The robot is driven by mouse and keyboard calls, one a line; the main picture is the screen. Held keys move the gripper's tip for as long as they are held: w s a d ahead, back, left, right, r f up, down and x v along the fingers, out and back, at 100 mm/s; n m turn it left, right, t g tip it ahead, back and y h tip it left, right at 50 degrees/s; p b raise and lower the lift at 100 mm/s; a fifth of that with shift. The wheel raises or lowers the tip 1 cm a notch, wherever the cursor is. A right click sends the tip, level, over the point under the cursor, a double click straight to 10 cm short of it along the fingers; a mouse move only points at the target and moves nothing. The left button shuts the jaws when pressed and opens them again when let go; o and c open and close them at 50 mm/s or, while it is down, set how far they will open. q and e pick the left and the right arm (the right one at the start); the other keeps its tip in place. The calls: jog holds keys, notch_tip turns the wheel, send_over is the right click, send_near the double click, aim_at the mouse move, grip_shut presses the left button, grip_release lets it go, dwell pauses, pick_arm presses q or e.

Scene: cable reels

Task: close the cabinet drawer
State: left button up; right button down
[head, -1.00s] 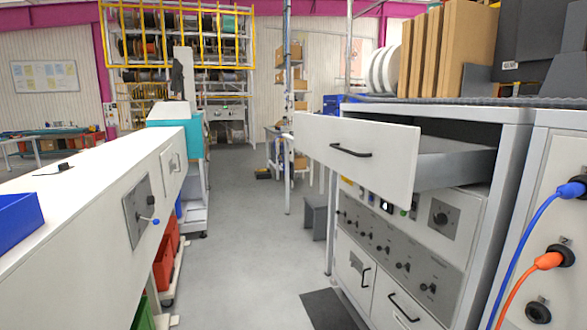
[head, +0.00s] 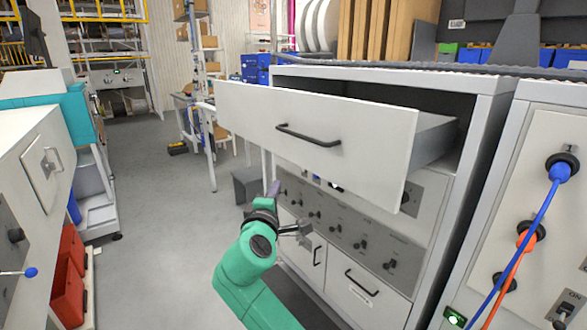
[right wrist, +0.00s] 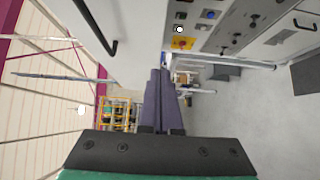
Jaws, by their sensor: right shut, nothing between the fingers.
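The cabinet drawer (head: 240,107) is white with a black bar handle (head: 308,135). It stands pulled out at the top of the white cabinet (head: 487,135), and its grey side shows behind the front. My right gripper (head: 274,188) is below the drawer front, in front of the control panel, and apart from the handle as far as I can see. In the right wrist view its dark fingers (right wrist: 160,90) are together with nothing between them. The drawer front (right wrist: 145,25) and part of its handle (right wrist: 102,35) show at the top of that view. My left gripper is out of view.
Below the drawer is a grey control panel (head: 345,232) with knobs, and smaller shut doors lie lower down. Blue and orange cables (head: 522,243) hang at the right. The grey floor (head: 150,230) between is free.

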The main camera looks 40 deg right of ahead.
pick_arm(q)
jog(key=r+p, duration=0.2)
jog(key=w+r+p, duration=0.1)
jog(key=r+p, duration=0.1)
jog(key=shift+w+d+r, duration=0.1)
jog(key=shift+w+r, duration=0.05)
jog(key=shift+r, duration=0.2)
pick_arm(e)
jog(key=s+d+x, duration=0.1)
jog(key=s+x, duration=0.1)
jog(key=x, duration=1)
jog(key=shift+d+f, duration=0.3)
jog(key=shift+d, duration=0.2)
jog(key=shift+w, duration=0.15)
